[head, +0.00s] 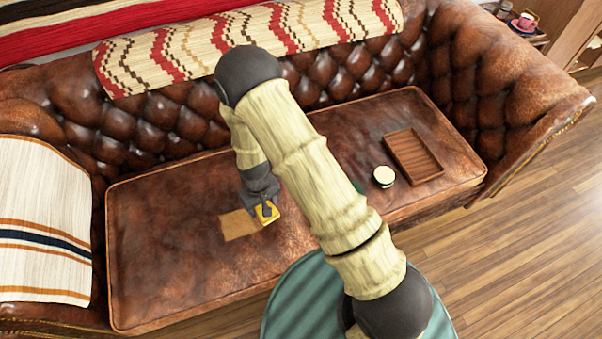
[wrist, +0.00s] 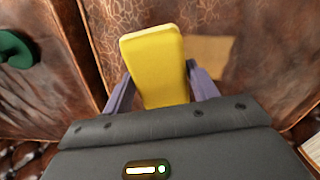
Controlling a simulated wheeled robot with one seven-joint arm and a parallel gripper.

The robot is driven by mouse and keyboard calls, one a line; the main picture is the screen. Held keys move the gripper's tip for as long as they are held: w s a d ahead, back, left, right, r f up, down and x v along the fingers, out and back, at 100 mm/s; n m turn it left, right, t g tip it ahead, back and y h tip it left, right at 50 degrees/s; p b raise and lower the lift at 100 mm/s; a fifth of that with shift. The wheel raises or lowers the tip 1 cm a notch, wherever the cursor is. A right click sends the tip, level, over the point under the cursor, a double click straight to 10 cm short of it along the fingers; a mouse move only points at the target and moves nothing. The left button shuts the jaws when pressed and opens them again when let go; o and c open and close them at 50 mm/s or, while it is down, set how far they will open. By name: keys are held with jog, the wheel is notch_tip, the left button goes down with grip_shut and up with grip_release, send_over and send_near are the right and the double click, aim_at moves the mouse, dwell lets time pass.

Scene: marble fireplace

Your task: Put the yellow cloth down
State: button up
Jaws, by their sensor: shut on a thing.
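The yellow cloth (head: 267,214) is a small, folded-looking yellow piece. My gripper (head: 261,207) is shut on it, low over the brown leather sofa seat (head: 160,230). In the wrist view the cloth (wrist: 154,60) stands out between the two fingers of my gripper (wrist: 160,82), its far end past the fingertips. I cannot tell whether the cloth touches the seat. A flat tan patch (head: 238,225) lies on the seat just left of the cloth, and this patch shows beside it in the wrist view (wrist: 208,58).
A wooden tray (head: 413,156) and a round white-topped jar (head: 384,177) sit on the seat's right part. A green thing (wrist: 14,50) is partly hidden behind my arm in the head view. A striped blanket (head: 45,225) covers the left armrest. The seat's left part is clear.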

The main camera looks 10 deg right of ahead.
jog(key=w+d+r+m, duration=0.2)
jog(key=w+d+r, duration=0.2)
jog(key=d, duration=0.6)
jog(key=w+d+r+m, duration=0.3)
jog(key=w+d+r, duration=0.1)
jog(key=d+r, duration=0.4)
jog(key=shift+w+d+r, duration=0.4)
jog(key=shift+d, duration=0.45)
jog(key=shift+s+d, duration=0.15)
jog(key=shift+d, duration=0.05)
